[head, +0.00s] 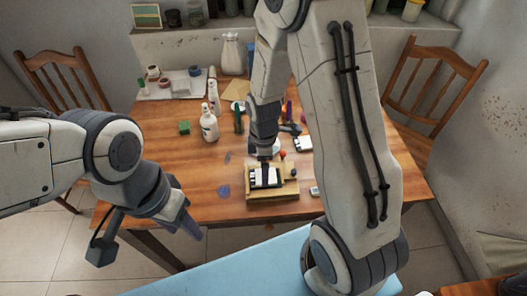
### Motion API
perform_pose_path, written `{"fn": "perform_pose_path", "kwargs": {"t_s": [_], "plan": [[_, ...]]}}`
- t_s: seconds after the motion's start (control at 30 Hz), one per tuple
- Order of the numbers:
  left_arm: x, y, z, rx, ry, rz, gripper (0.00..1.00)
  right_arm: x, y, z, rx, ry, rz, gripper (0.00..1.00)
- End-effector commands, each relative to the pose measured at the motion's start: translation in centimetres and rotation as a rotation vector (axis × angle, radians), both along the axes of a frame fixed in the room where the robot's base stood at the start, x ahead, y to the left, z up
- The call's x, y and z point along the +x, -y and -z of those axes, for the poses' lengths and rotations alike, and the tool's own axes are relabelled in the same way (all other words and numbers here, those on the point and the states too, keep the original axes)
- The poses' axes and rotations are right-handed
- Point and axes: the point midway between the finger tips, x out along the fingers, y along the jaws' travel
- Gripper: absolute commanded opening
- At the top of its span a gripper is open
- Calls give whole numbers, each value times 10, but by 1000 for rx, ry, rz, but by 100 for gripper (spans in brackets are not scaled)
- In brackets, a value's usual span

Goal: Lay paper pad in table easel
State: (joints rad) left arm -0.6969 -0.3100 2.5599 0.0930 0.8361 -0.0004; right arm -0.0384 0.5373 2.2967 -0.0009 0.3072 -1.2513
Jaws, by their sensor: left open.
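A small light-wood stand that looks like the table easel (286,191) sits near the front edge of the table. A white, dark-edged item that may be the paper pad (273,179) lies in or against it; I cannot tell how it is seated. My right gripper (265,172) reaches down right at this item and partly hides it; its jaws are too small and dark to read. My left gripper (187,222) is open and empty, in front of the table's front left edge, apart from the easel.
The wooden table (165,196) holds a white bottle (209,127), a green block (184,127), a white-faced item (303,144) and a tray (170,86) with jars. Chairs stand left (62,78) and right (432,88). A light-blue surface (245,268) lies in front.

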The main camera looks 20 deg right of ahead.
Motion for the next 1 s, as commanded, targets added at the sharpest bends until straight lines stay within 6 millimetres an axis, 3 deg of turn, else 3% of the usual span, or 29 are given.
{"fn": "perform_pose_path", "kwargs": {"t_s": [0.1,0.3,0.57,0.67,0.73,0.9,1.0], "plan": [[0,0,-1,0,0,0,50,2,0,-30,1,9,0,100],[0,0,-2,0,0,0,50,1,0,-68,1,5,0,100],[0,0,-2,0,0,0,50,-4,-9,-94,2,6,18,100],[0,0,-2,0,0,0,50,-21,-35,-111,13,14,90,100],[0,0,-2,0,0,0,50,-43,-61,-127,25,20,172,100],[0,0,-2,0,0,0,50,-112,-108,-158,62,9,404,100],[0,0,-2,0,0,0,50,-147,-120,-168,77,-7,519,100]]}}
